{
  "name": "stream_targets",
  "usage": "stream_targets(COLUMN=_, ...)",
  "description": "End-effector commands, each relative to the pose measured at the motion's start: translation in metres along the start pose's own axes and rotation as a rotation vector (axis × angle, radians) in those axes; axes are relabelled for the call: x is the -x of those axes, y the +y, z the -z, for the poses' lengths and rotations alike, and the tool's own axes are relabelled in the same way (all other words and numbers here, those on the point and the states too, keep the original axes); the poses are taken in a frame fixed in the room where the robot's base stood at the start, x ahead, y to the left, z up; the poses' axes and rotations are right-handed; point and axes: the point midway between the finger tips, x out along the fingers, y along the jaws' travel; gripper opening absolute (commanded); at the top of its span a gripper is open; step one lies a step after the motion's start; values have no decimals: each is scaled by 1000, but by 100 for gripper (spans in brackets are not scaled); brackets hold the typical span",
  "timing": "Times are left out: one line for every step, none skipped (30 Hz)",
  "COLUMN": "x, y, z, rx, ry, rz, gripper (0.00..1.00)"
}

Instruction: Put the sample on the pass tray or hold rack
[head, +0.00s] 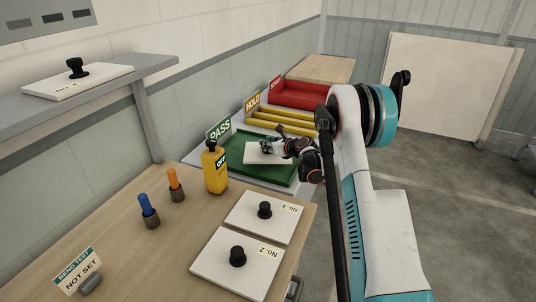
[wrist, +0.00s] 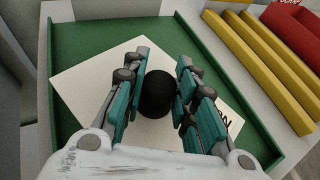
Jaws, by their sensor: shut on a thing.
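A white sample plate (head: 262,154) with a black knob lies in or just above the green pass tray (head: 242,173); I cannot tell if it touches the floor. In the wrist view the plate (wrist: 75,85) is turned at an angle to the green tray (wrist: 142,24). My gripper (wrist: 158,92) is shut on its black knob (wrist: 157,96). In the head view my gripper (head: 278,147) is over the tray, partly hidden by my arm. The yellow-barred hold rack (head: 285,122) is just beyond the green tray and also shows in the wrist view (wrist: 258,65).
A red tray (head: 297,95) is behind the hold rack. Plates No. 2 (head: 220,270) and No. 3 (head: 255,225) lie on the wooden bench.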

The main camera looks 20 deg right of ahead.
Motion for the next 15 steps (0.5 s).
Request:
stream_targets(x=-3, y=0, z=8, rx=0, ry=0, rz=0, gripper=0)
stream_targets(x=-5, y=0, z=12, rx=0, ry=0, rz=0, gripper=0)
stream_targets(x=-8, y=0, z=18, rx=0, ry=0, rz=0, gripper=0)
stream_targets(x=-9, y=0, z=22, rx=0, ry=0, rz=0, gripper=0)
stream_targets(x=-11, y=0, z=26, rx=0, ry=0, rz=0, gripper=0)
stream_targets(x=-13, y=0, z=31, rx=0, ry=0, rz=0, gripper=0)
stream_targets(x=-14, y=0, z=33, rx=0, ry=0, rz=0, gripper=0)
stream_targets(x=-14, y=0, z=34, rx=0, ry=0, rz=0, gripper=0)
stream_targets(x=-14, y=0, z=35, rx=0, ry=0, rz=0, gripper=0)
stream_targets(x=-14, y=0, z=34, rx=0, ry=0, rz=0, gripper=0)
stream_targets(x=-14, y=0, z=34, rx=0, ry=0, rz=0, gripper=0)
stream_targets(x=-14, y=0, z=34, rx=0, ry=0, rz=0, gripper=0)
stream_targets(x=-14, y=0, z=34, rx=0, ry=0, rz=0, gripper=0)
stream_targets(x=-14, y=0, z=34, rx=0, ry=0, rz=0, gripper=0)
stream_targets(x=-14, y=0, z=34, rx=0, ry=0, rz=0, gripper=0)
